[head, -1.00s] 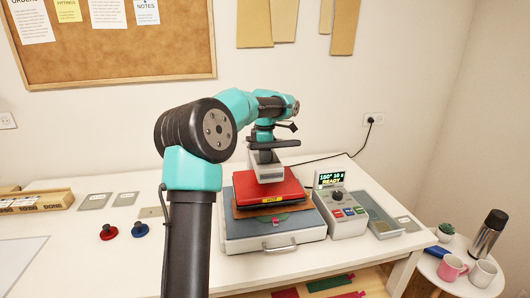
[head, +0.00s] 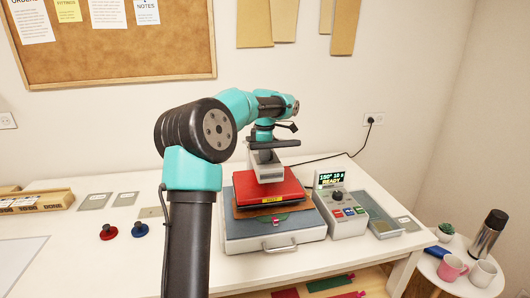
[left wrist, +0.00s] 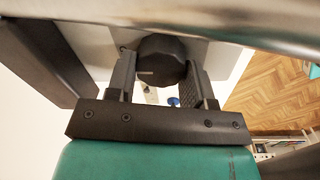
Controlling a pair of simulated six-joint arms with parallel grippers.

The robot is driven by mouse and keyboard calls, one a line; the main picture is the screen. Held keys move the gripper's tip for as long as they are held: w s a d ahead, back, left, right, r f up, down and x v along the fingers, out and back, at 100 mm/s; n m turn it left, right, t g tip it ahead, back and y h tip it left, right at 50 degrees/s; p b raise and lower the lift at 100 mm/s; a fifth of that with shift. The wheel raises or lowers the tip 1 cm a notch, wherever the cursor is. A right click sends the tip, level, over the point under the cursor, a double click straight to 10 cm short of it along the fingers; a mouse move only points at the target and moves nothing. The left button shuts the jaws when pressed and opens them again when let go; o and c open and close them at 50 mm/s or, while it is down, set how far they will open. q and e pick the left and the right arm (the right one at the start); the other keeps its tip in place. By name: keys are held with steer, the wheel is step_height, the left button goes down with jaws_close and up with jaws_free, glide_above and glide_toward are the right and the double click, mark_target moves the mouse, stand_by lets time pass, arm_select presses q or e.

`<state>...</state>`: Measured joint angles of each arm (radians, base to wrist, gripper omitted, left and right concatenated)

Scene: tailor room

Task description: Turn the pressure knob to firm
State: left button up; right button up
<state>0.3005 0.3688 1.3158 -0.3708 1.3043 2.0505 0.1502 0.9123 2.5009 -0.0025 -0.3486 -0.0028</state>
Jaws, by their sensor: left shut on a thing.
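The pressure knob (left wrist: 161,60) is dark and faceted, with a small light mark on its face. In the left wrist view it sits between the two fingers of my left gripper (left wrist: 160,76), which is shut on it. In the head view my left gripper (head: 272,146) is at the top of the heat press, and I cannot make out the knob there. The press has a light grey top arm (head: 265,166), a red upper plate (head: 270,187) with a yellow label, and a grey base (head: 248,228). My right gripper is not in view.
A control box (head: 341,213) with a lit READY display (head: 331,178) stands right of the press, beside a grey tray (head: 383,225). Red (head: 108,232) and blue (head: 140,229) knobbed pieces lie to the left. A side table holds mugs (head: 452,267) and a flask (head: 488,233).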

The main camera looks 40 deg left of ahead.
arm_select(q)
steer(key=shift+m, duration=1.9)
steer(key=o, duration=0.9)
steer(key=shift+r, duration=0.15)
steer(key=r, duration=1.1)
steer(key=s+r, duration=0.1)
steer(key=r, duration=0.5)
steer(key=shift+d, duration=0.15)
